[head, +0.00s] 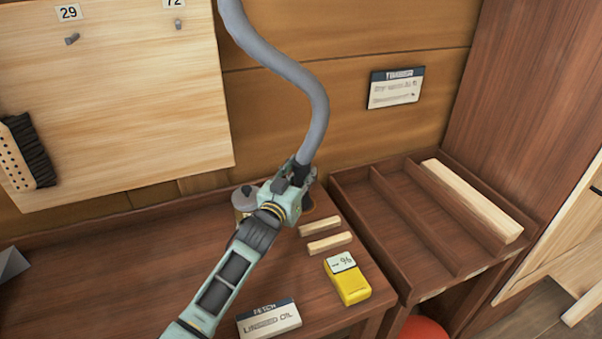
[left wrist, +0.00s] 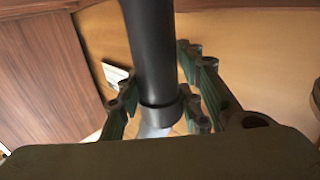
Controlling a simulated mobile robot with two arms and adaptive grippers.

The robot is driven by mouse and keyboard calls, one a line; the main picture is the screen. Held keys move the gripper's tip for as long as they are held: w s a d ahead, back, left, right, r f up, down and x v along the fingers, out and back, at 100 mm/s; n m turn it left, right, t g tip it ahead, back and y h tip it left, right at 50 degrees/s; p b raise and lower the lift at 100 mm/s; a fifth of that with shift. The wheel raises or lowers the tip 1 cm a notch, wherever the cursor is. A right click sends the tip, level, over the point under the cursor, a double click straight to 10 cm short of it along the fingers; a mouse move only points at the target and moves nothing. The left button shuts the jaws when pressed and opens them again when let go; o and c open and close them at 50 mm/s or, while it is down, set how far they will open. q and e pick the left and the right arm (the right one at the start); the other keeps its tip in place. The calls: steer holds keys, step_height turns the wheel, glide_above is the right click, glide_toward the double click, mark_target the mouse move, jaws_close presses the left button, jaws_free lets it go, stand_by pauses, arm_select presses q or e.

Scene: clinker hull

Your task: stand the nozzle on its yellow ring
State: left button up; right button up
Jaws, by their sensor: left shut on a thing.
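My left gripper (head: 301,172) is above the workbench, shut on the nozzle at the lower end of a grey hose (head: 310,90). In the left wrist view the nozzle (left wrist: 152,50) is a dark tube with a collar, running between the fingers of the left gripper (left wrist: 160,103). In the head view the gripper hides most of the nozzle. I cannot make out the yellow ring in either view. My right gripper is not in view.
The workbench (head: 130,260) holds a round can (head: 243,198) behind my arm, two pale wood strips (head: 330,243), a yellow meter (head: 348,284) and a linseed oil box (head: 268,319). A divided tray (head: 385,215) with a long pale bar (head: 472,200) stands right.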

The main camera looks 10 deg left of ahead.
arm_select(q)
steer(key=o, duration=1.3)
steer(key=shift+f, duration=0.15)
steer(key=shift+r, duration=0.2)
steer(key=shift+s+f, duration=0.1)
steer(key=shift+s, duration=0.25)
steer(key=s, duration=0.3)
steer(key=s+a, duration=0.1)
steer(key=s, duration=0.3)
steer(key=s+a+b, duration=0.1)
steer(key=s, duration=0.3)
steer(key=shift+s+a, duration=0.1)
